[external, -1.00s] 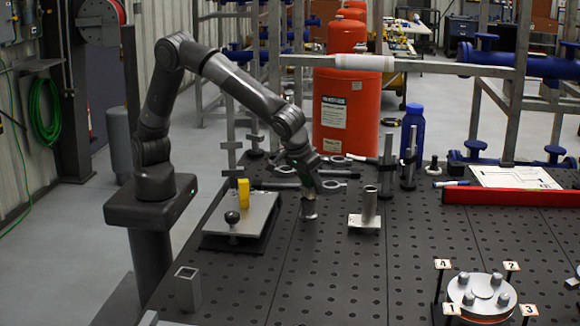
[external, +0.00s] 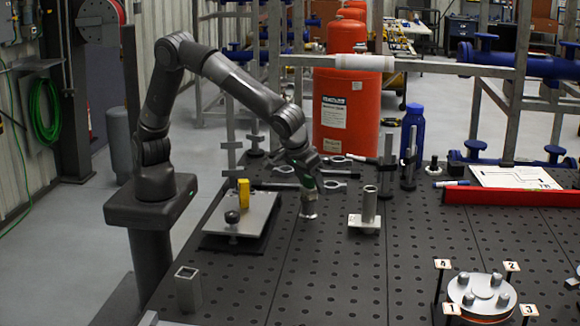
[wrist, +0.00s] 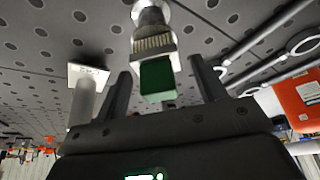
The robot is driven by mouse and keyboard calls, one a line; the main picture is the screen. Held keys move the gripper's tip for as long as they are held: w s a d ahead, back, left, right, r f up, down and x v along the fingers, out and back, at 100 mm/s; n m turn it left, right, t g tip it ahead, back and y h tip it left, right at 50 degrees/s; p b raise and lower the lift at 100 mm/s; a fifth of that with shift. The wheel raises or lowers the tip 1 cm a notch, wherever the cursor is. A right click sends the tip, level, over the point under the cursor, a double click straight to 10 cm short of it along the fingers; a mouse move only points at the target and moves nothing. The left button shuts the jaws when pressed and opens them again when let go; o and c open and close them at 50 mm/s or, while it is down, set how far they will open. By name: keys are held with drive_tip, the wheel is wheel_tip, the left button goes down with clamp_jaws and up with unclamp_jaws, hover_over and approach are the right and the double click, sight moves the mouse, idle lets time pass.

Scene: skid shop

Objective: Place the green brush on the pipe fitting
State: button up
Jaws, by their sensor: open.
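The green brush shows in the wrist view as a green block (wrist: 157,80) with a pale bristle band (wrist: 153,45). It lies between the spread fingers of my gripper (wrist: 160,68), with a gap on each side. Beyond the bristles is a shiny round silver fitting (wrist: 150,14); I cannot tell whether the brush touches it. In the external view my gripper (external: 307,190) is low over the bench, directly above a small silver piece (external: 308,211). An upright pipe on a square base (external: 368,207) stands to its right; it also shows in the wrist view (wrist: 84,95).
A grey plate with a black knob (external: 250,215) and a yellow block (external: 243,192) is left of my gripper. A bolted flange (external: 482,297) sits front right. The front-middle bench is clear.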

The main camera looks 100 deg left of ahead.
drive_tip(key=v, duration=1.1)
drive_tip(key=shift+r, duration=0.25)
drive_tip(key=shift+s, duration=0.1)
